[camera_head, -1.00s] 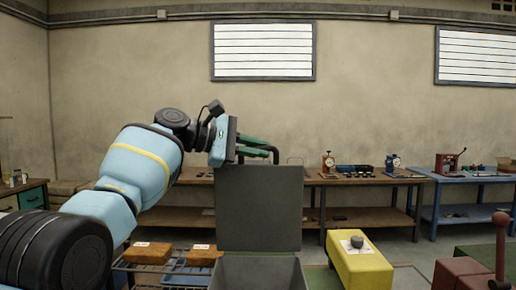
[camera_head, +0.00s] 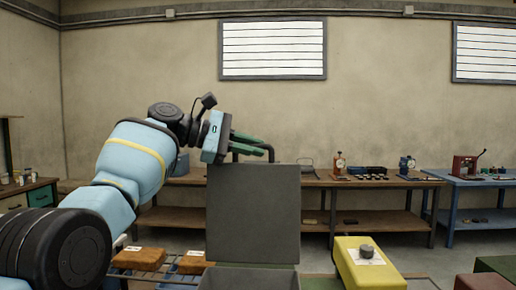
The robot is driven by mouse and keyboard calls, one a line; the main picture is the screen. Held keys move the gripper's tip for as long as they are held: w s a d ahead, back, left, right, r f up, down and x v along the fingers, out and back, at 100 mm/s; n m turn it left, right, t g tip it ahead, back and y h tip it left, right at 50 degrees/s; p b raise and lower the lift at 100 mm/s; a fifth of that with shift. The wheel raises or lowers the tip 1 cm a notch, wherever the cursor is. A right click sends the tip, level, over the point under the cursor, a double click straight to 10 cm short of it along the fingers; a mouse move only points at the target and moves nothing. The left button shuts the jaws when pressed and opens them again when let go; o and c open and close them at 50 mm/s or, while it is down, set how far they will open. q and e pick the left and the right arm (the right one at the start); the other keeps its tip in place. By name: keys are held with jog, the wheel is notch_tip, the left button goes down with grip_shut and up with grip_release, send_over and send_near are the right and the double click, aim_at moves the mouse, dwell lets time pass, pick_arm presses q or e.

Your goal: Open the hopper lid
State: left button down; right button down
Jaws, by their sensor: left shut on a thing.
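The hopper lid (camera_head: 252,212) is a dark grey square plate standing about upright, raised at the back of the grey hopper (camera_head: 249,279). The front of the hopper opening shows at the bottom of the view. A black handle (camera_head: 268,151) sticks up at the lid's top edge. My left gripper (camera_head: 248,145), with green fingers, is shut on the handle at the lid's top left; the exact contact is partly hidden. My right gripper is not in view.
A yellow block-shaped stand (camera_head: 368,272) with a grey knob on top is right of the hopper. Brown blocks (camera_head: 140,259) lie on a rack to the left. A wooden bench (camera_head: 330,181) and a blue bench (camera_head: 470,181) run along the back wall.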

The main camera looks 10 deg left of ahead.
aim_at(218, 170)
pick_arm(q)
jog(key=shift+w+f, duration=0.3)
jog(key=shift+f, duration=0.05)
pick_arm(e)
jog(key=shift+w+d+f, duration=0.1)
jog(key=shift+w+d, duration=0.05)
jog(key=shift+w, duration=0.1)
pick_arm(q)
jog(key=c, duration=1.5)
grip_release()
jog(key=shift+r, duration=0.1)
jog(key=shift+o, duration=0.2)
jog(key=shift+r, duration=0.1)
